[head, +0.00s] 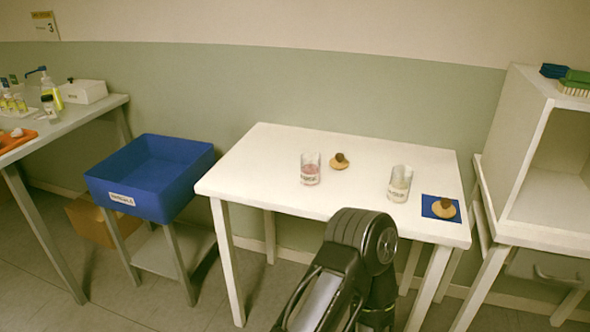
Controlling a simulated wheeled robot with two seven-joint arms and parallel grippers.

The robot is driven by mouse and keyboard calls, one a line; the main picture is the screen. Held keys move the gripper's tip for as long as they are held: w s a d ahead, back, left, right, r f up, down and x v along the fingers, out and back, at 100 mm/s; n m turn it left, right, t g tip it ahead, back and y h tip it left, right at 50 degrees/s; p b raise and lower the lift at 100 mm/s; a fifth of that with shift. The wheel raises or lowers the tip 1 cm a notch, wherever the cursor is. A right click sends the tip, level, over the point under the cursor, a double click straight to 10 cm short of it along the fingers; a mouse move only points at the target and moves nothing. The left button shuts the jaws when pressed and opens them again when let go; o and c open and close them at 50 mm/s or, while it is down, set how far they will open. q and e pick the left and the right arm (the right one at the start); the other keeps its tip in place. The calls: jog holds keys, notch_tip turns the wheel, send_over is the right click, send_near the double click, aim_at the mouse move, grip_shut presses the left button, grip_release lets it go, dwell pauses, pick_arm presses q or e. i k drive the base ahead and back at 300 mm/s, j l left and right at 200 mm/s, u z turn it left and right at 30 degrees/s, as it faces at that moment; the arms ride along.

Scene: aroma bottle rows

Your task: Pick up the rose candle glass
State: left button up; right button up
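The rose candle glass (310,169) stands upright on the white table (265,179), left of centre. It is clear with pinkish contents and a white label. A second candle glass (399,184) with pale contents and a label stands further right. One tan round piece with a dark knob (339,162) lies just right of the rose glass. Another such piece (443,209) lies on a blue square mat (427,202) at the right end. A black link of my arm rises in front of the table. Neither gripper shows, so their state is hidden.
A blue labelled bin (132,201) stands on a small stand left of the table. Further left is a side table (76,123) with bottles, a white box and an orange tray. A white open shelf (553,207) stands close at the right. The table's left part is clear.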

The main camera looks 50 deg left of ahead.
aim_at(310, 169)
jog(key=u, duration=1.75)
jog(key=i+l, duration=0.3)
jog(key=i, duration=0.15)
